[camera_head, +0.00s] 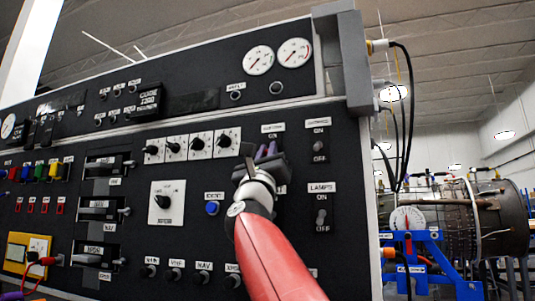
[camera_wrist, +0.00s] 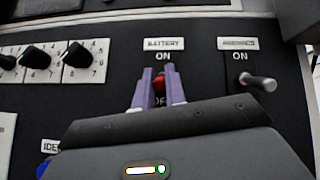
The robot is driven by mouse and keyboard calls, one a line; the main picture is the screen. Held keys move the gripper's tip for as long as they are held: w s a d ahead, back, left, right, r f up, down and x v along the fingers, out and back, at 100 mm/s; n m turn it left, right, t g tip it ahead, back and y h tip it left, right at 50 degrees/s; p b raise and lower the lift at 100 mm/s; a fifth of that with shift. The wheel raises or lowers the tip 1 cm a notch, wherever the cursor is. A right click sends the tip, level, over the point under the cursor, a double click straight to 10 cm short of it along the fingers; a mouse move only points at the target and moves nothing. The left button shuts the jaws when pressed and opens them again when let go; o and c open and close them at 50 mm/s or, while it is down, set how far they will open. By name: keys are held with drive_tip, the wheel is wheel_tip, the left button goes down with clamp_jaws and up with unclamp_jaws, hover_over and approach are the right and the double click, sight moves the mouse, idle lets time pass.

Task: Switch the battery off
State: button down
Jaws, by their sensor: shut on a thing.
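The word OFF below is partly hidden by the fingers, and I cannot tell for sure which way the lever points. In the head view my gripper (camera_head: 267,150) reaches up to the black panel, and its fingers and body hide the switch.
The avionics switch (camera_wrist: 260,83) sits close to the right of my fingers. Rotary knobs (camera_wrist: 77,55) are to the left. In the head view, a lamps switch (camera_head: 321,217) and a blue button (camera_head: 212,208) are near my arm. A turbine (camera_head: 480,215) stands behind at right.

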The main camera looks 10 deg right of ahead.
drive_tip(key=c, duration=1.5)
unclamp_jaws()
drive_tip(key=shift+o, duration=0.2)
drive_tip(key=shift+f, duration=0.1)
drive_tip(key=v, duration=0.7)
drive_tip(key=shift+s+a+f, duration=0.15)
drive_tip(key=shift+s+f, duration=0.05)
drive_tip(key=shift+s, duration=0.05)
